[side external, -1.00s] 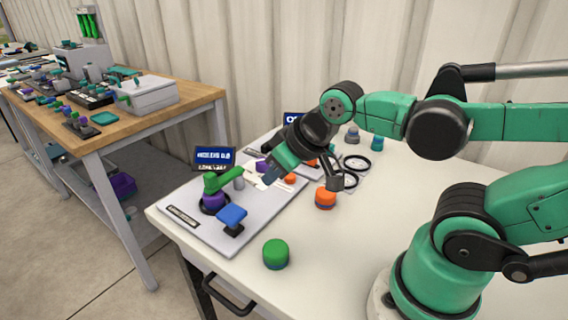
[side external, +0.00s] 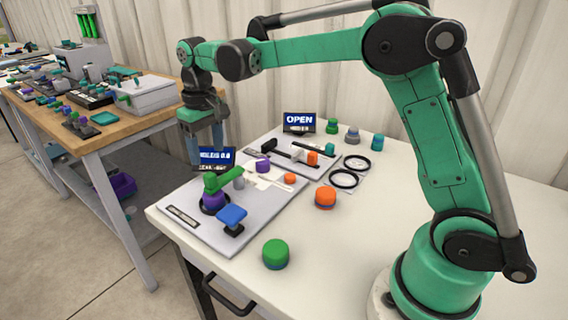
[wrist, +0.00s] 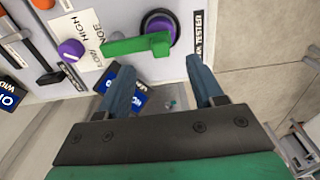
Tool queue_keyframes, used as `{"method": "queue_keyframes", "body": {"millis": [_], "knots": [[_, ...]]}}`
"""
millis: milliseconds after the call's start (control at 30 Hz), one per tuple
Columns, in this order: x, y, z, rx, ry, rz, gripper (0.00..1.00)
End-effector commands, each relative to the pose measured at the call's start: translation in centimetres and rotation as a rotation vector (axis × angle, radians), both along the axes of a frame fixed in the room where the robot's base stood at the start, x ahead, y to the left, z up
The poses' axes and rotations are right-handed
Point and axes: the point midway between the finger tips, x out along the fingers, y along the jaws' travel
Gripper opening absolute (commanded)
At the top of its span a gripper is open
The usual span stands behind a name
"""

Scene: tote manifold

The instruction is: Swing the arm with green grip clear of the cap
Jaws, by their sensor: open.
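The arm with the green grip (side external: 224,181) sits on a purple hub with a dark base (side external: 213,201) on the grey panel. In the wrist view the green grip (wrist: 137,44) reaches left from its hub (wrist: 163,25). A small grey cylinder (side external: 239,183) stands by the grip's far end in the side view; I cannot tell whether it is the cap. My gripper (side external: 207,156) points down above and behind the grip, open and empty. In the wrist view my gripper's fingertips (wrist: 160,74) are spread, just short of the green grip and apart from it.
A small display (side external: 216,158) stands at the panel's back edge, close behind my fingers. A purple knob (side external: 263,166) and orange button (side external: 289,178) lie to the right. Loose green (side external: 276,254) and orange (side external: 325,197) caps stand on the table.

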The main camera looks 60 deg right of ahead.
Motion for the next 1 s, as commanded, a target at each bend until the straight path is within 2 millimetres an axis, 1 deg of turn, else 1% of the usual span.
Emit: {"method": "queue_keyframes", "body": {"millis": [100,233,500,600,700,900,967,1000], "knots": [[0.7,0.0,-0.8,0.0,0.03,0.0,0.61],[0.8,0.0,-1.8,0.0,0.039,0.0,0.61],[0.8,0.0,-5.4,0.0,0.037,0.0,0.61],[0.8,0.0,-6.2,0.0,0.037,0.0,0.61],[0.8,0.0,-6.6,0.0,0.037,0.0,0.61],[0.8,0.0,-6.6,0.0,0.037,0.0,0.61],[0.8,0.0,-6.6,0.0,0.036,0.0,0.43],[0.8,0.0,-6.6,0.0,0.036,0.0,0.32]]}}
